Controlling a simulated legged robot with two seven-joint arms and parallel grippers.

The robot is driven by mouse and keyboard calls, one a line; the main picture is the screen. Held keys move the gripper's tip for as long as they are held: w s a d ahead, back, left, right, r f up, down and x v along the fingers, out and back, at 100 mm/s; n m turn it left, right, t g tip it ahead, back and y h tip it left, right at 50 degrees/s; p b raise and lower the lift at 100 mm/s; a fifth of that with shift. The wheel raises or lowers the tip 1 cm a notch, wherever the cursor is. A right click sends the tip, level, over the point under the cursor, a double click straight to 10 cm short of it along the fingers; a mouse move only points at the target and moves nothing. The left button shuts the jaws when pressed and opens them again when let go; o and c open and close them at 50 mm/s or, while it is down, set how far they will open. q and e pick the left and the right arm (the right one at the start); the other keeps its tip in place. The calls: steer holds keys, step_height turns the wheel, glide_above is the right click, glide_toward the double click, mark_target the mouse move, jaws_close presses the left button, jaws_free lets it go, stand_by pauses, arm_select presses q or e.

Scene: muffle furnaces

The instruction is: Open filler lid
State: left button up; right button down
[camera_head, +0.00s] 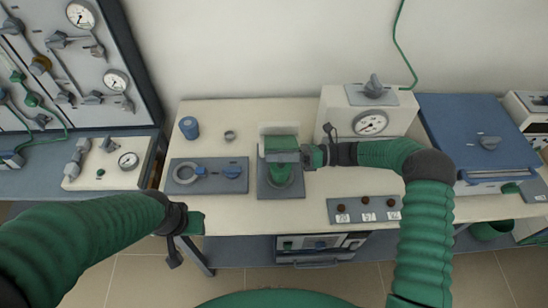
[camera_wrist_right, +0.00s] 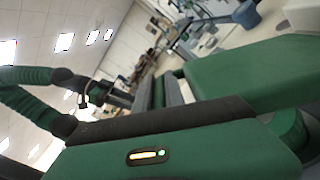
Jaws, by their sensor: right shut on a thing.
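The filler (camera_head: 264,189) stands on the table in the middle of the head view, a dark grey base with a round green part in it. My right gripper (camera_head: 284,152) is over the filler, its arm coming in from the right. It is shut on what looks like the filler lid, which its green and grey fingers mostly hide. A pale upright piece (camera_head: 278,129) shows just behind the fingers; I cannot tell whether it is the lid. In the right wrist view, the green gripper body fills the foreground and no lid can be made out. My left gripper (camera_head: 190,220) is at the table's front left edge, away from the filler; its opening is unclear.
A grey panel (camera_head: 208,188) with a ring and blue knob lies left of the filler. A blue jar (camera_head: 189,127) and small ring (camera_head: 230,135) stand behind it. A gauge box (camera_head: 348,117), numbered block (camera_head: 365,220) and blue furnace (camera_head: 455,130) are to the right.

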steer(key=shift+w+d+f, duration=0.1)
steer(key=shift+d, duration=0.1)
